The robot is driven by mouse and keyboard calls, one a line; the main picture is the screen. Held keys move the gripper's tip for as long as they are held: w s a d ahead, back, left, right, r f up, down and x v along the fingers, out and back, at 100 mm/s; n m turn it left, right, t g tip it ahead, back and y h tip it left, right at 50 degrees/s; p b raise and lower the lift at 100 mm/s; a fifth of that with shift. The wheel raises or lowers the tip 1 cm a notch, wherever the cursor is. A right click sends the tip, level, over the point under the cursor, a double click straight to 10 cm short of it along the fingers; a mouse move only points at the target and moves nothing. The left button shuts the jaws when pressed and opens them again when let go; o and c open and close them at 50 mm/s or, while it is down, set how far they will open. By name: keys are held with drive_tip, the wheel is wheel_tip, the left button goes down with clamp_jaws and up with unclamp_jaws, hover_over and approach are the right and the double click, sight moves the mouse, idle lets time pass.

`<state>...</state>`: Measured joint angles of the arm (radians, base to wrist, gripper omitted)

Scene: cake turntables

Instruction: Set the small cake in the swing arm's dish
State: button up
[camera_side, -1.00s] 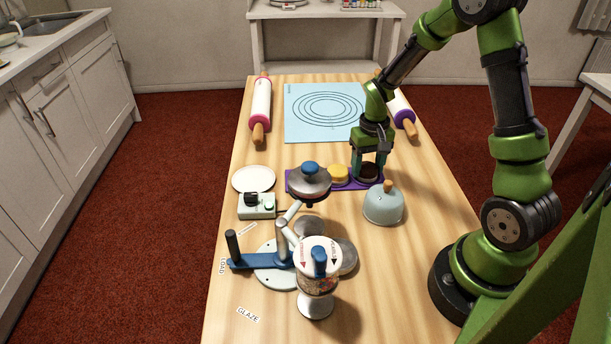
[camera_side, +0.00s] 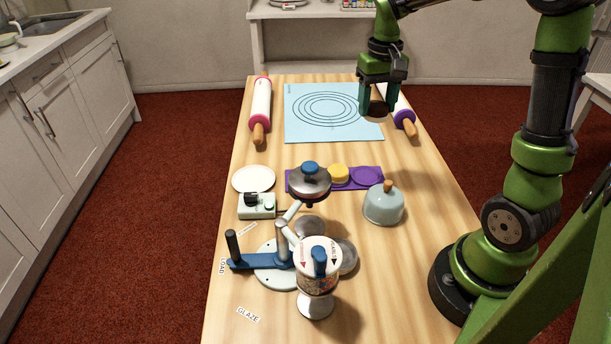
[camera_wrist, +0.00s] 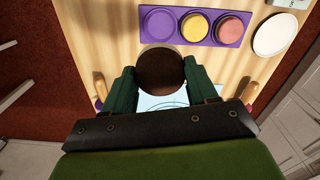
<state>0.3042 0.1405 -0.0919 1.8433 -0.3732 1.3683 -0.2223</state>
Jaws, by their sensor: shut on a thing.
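My gripper (camera_side: 377,112) is shut on a small dark brown cake (camera_side: 377,105), held high over the far right of the table. The cake also shows between the fingers in the wrist view (camera_wrist: 160,69). The turntable stand near the front has a white round base (camera_side: 268,277), a blue swing arm (camera_side: 258,263) and a black upright handle (camera_side: 232,243). Grey round pieces (camera_side: 347,260) show beside its post; I cannot tell which is the swing arm's dish.
A purple tray (camera_wrist: 178,36) holds a yellow cake (camera_wrist: 195,27) and a pink cake (camera_wrist: 229,28); one well is empty. A blue-grey dome (camera_side: 383,206), white plate (camera_side: 253,179), small pale-green box (camera_side: 257,206), blue mat (camera_side: 300,125) and two rolling pins (camera_side: 261,105) lie around.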

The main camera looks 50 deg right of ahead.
sight(377, 105)
wheel_tip(377, 105, up, 4)
drive_tip(key=shift+f, duration=0.25)
drive_tip(key=s+a, duration=0.5)
drive_tip(key=a, duration=0.8)
drive_tip(key=s+a, duration=0.5)
drive_tip(key=a, duration=0.7)
drive_tip(key=shift+m, duration=0.4)
wheel_tip(377, 105, down, 15)
drive_tip(key=shift+f, duration=2.15)
drive_tip(key=shift+f, duration=0.15)
drive_tip(key=o, duration=1)
